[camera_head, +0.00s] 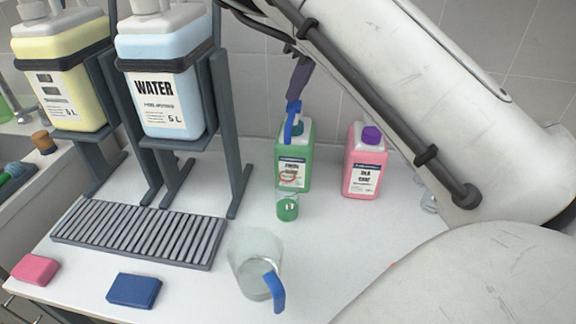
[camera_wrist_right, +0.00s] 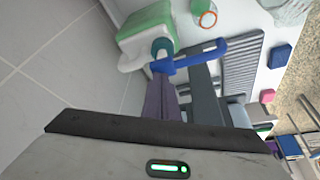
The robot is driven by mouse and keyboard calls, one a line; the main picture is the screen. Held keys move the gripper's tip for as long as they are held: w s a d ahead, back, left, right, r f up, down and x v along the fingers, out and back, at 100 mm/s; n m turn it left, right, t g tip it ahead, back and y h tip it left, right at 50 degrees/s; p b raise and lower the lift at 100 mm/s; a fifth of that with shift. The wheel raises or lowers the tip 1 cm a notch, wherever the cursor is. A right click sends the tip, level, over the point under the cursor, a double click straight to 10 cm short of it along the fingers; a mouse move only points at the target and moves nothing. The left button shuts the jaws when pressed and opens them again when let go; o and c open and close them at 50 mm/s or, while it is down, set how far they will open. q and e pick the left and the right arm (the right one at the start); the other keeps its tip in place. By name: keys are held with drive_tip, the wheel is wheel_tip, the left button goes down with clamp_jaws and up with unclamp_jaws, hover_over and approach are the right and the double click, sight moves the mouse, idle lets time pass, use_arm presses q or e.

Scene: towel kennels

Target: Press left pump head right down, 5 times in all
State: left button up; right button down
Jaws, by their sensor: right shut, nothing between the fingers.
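The left pump head (camera_head: 292,118) is blue and sits on a bottle of green liquid (camera_head: 305,160) near the back wall. Its long spout shows in the right wrist view (camera_wrist_right: 208,54). My right gripper (camera_head: 297,94) is shut and empty, pointing down with its fingertips at the top of the blue head. In the wrist view its fingers (camera_wrist_right: 163,82) end at the head; I cannot tell whether they touch it. A small clear cup (camera_head: 288,201) with green liquid stands in front of the bottle. My left gripper is out of view.
A pink bottle (camera_head: 363,172) with a purple top stands to the right. A clear jug (camera_head: 250,255) with a blue handle is in front. A grey slatted rack (camera_head: 140,236), racked canisters and two sponges (camera_head: 134,290) are left. The right front counter is partly covered by my arm.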

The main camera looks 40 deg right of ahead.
drive_tip(key=shift+f+b, duration=1)
drive_tip(key=shift+f, duration=0.65)
drive_tip(key=shift+s+r, duration=0.1)
drive_tip(key=shift+r+p, duration=1.7)
drive_tip(key=shift+r, duration=0.4)
drive_tip(key=shift+f, duration=0.15)
drive_tip(key=shift+f+b, duration=1.6)
drive_tip(key=shift+f, duration=0.45)
drive_tip(key=shift+r, duration=0.1)
